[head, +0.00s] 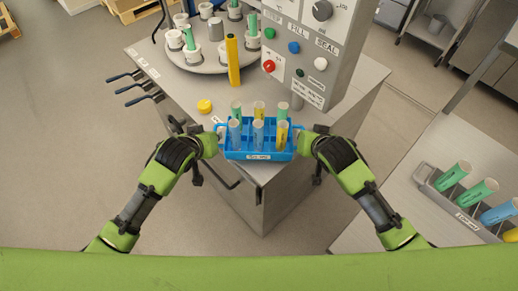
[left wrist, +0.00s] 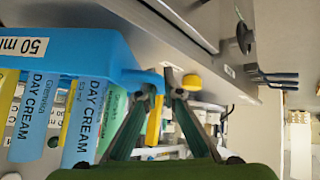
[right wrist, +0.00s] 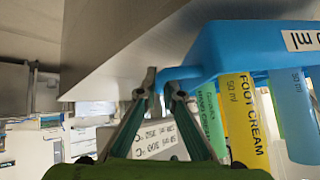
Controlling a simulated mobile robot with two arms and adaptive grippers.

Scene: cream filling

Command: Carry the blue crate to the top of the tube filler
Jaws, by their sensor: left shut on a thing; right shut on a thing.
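The blue crate (head: 258,155) holds several green, yellow and blue tubes and is level between my two grippers, over the front edge of the tube filler's top (head: 300,115). I cannot tell whether it touches the top. My left gripper (head: 217,141) is shut on the crate's left handle; in the left wrist view the fingers (left wrist: 160,82) close on a blue handle beside the crate wall (left wrist: 70,50). My right gripper (head: 301,140) is shut on the right handle; the right wrist view shows its fingers (right wrist: 162,82) at the blue crate (right wrist: 240,45).
Behind the crate stand a yellow post (head: 232,60), a round carousel (head: 215,55) with tubes, and a control panel (head: 310,45). A yellow cap (head: 204,106) lies left of the crate. A rack of tubes (head: 465,200) stands on a counter at right.

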